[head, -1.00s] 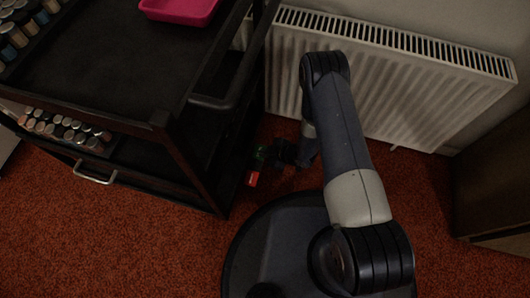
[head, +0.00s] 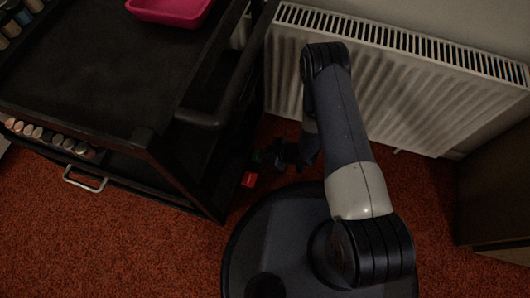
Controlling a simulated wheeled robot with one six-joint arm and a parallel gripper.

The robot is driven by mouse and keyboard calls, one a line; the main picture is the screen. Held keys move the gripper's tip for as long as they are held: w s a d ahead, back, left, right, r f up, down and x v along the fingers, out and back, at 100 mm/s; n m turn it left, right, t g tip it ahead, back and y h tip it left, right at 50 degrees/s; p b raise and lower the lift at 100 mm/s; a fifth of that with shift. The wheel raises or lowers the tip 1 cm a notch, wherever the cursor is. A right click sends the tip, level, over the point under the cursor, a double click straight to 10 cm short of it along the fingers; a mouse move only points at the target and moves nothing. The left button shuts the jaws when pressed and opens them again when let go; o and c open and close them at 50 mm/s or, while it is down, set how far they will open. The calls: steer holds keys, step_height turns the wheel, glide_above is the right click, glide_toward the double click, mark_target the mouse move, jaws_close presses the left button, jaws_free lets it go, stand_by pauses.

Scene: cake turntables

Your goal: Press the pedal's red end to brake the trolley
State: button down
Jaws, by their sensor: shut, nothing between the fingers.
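The black trolley (head: 150,140) stands at the left in the head view. Its pedal shows low by the near right corner, close to the floor. The pedal's red end (head: 249,180) points toward me, and its green end (head: 257,156) lies just behind it. My gripper (head: 278,154) is low, dark and partly hidden by shadow, just right of the green end. It is shut and empty. I cannot tell whether it touches the pedal. It appears behind and to the right of the red end.
A white radiator (head: 400,85) runs along the wall behind my arm. A dark cabinet (head: 495,170) stands at the right. A pink tray (head: 170,10) and several small bottles are on the trolley. Red carpet (head: 120,240) is open at the front left.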

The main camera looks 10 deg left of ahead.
steer(key=shift+r, duration=0.1)
steer(key=shift+r+p, duration=0.45)
steer(key=shift+r, duration=0.3)
steer(key=shift+r, duration=0.1)
steer(key=w+d+r+p, duration=0.2)
steer(key=d+r+p, duration=0.3)
steer(key=r, duration=0.5)
steer(key=shift+d+r+p, duration=0.3)
steer(key=shift+d+p, duration=0.05)
steer(key=shift+d, duration=0.75)
steer(key=shift+f, duration=0.1)
